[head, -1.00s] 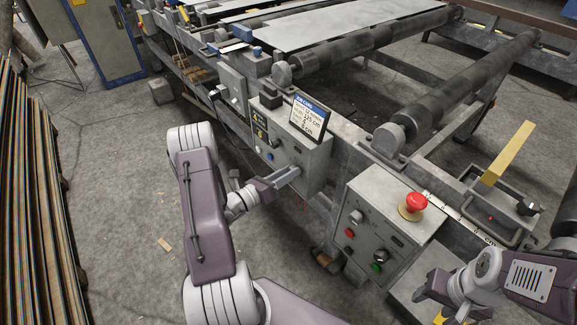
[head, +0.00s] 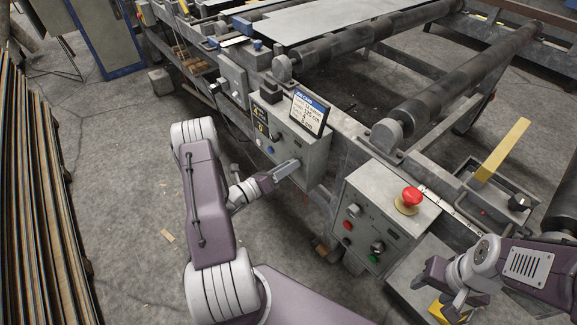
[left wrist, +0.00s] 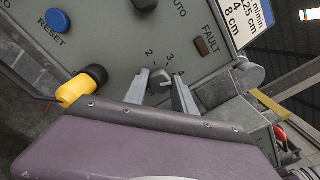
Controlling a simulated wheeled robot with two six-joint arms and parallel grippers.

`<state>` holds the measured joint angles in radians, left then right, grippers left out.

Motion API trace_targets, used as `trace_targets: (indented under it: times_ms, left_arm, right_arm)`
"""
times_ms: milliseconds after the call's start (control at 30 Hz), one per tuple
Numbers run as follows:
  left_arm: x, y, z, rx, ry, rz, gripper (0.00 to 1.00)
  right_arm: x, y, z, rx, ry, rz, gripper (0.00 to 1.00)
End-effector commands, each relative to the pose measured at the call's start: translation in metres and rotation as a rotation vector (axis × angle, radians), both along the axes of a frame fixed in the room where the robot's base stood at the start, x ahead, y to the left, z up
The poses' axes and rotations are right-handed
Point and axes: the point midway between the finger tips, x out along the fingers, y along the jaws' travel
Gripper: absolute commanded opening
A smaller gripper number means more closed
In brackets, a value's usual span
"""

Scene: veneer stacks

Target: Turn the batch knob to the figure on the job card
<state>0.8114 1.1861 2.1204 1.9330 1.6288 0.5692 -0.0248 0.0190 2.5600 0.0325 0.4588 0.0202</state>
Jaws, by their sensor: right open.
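The batch knob (left wrist: 160,80) is a small grey dial on the grey control box (head: 312,150). The numerals 2, 3 and 4 curve around its upper right. Its pale pointer mark points right, roughly towards the 4. My left gripper (left wrist: 161,84) has one finger on each side of the knob; whether they press on it I cannot tell. In the head view the left gripper (head: 290,167) reaches the box front and hides the knob. The job card (head: 309,112) stands on the box; its lines include 4 and 8 cm. My right gripper (head: 440,290) is open at lower right.
A blue RESET button (left wrist: 58,20), a dark FAULT lamp (left wrist: 201,46) and a black-and-yellow fitting (left wrist: 82,84) are near the knob. A second box with a red emergency stop (head: 410,198) stands to the right. Rollers (head: 460,85) lie behind.

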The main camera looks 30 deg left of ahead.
Motion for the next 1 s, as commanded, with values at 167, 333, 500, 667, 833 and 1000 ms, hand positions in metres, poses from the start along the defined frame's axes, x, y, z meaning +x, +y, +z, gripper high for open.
trace_targets:
  times_ms: [167, 333, 500, 667, 833, 1000]
  left_arm:
    - [0.000, 0.000, 0.000, 0.000, 0.000, 0.000, 0.52]
    - [0.000, 0.000, 0.000, 0.001, -0.001, 0.001, 0.52]
    - [-0.014, 0.007, 0.002, -0.003, 0.002, 0.005, 0.52]
    - [-0.045, 0.021, 0.003, -0.002, 0.000, 0.008, 0.52]
    - [-0.074, 0.032, 0.002, -0.001, 0.000, 0.006, 0.52]
    - [-0.084, 0.035, 0.000, 0.000, 0.000, 0.001, 0.52]
  right_arm:
    - [0.000, 0.000, 0.000, 0.000, 0.000, 0.000, 0.52]
    - [0.000, 0.000, 0.000, 0.000, 0.000, 0.000, 0.52]
    - [0.000, 0.000, 0.006, 0.000, 0.000, 0.000, 0.52]
    - [0.000, 0.000, 0.015, 0.000, 0.000, 0.000, 0.52]
    - [0.000, 0.000, 0.021, 0.000, 0.000, 0.000, 0.52]
    - [0.000, 0.000, 0.022, 0.000, 0.000, 0.000, 0.52]
